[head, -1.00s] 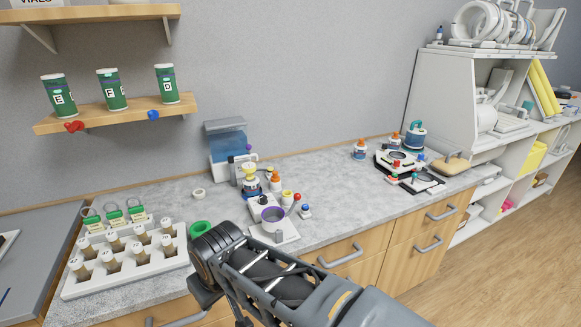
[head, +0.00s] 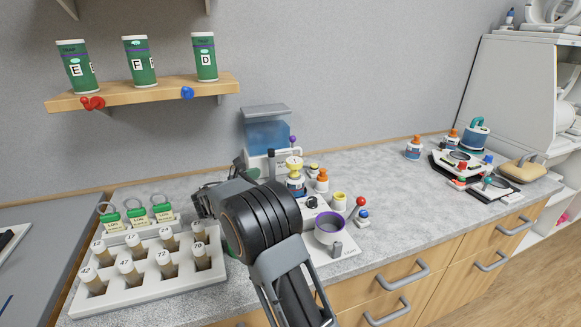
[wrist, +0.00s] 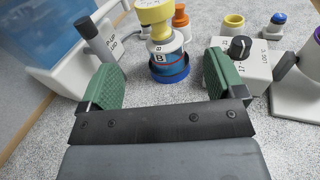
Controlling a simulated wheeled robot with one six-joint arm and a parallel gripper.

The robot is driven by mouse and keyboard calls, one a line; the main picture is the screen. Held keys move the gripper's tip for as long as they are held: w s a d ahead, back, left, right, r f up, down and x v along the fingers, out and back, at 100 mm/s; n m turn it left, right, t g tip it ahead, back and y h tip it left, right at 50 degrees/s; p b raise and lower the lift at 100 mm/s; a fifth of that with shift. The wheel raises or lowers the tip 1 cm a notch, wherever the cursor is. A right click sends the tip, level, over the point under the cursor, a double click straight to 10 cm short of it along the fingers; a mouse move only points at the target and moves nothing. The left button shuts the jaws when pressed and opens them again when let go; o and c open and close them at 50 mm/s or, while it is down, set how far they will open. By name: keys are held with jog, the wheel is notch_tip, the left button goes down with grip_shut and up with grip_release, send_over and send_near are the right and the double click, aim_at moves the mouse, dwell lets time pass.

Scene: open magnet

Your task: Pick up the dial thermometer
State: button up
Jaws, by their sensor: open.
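I cannot make out a dial thermometer for certain in either view. My gripper (wrist: 163,85) is open, with green pads on its two fingers, and nothing shows held between them. In the wrist view a bottle marked B (wrist: 167,55), with a yellow top and a blue base, stands beyond the gap between the fingers. In the head view the same bottle (head: 295,183) stands just right of my gripper (head: 222,183). My dark wrist hides part of the bench there.
A vial rack (head: 150,283) lies to the left. A blue tank (head: 267,135) stands at the back. A white stirrer with a black knob (wrist: 240,48) and a purple-rimmed vessel (head: 329,228) stand to the right. The bench further right (head: 405,190) has clear room.

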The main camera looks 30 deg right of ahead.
aim_at(295, 161)
jog(key=shift+w+d+r+b, duration=0.1)
jog(key=shift+w+d+b, duration=0.2)
jog(key=shift+d, duration=1.95)
jog(key=shift+w+d+f+b, duration=0.1)
jog(key=shift+w+d, duration=0.25)
jog(key=shift+d, duration=1.85)
jog(key=shift+w+d+r+b, duration=0.1)
jog(key=shift+w+d+b, duration=0.2)
jog(key=shift+d, duration=1.95)
jog(key=c, duration=1.2)
jog(key=shift+r, duration=0.15)
jog(key=shift+r, duration=0.2)
jog(key=r, duration=0.3)
jog(key=shift+s+r, duration=0.1)
jog(key=shift+s, duration=0.1)
jog(key=s+r, duration=0.3)
jog(key=s, duration=0.1)
jog(key=s+r, duration=0.3)
jog(key=s, duration=0.2)
jog(key=s+a+r, duration=0.1)
jog(key=s+r, duration=0.2)
jog(key=s, duration=0.1)
jog(key=shift+s+r, duration=0.1)
jog(key=shift+s, duration=0.15)
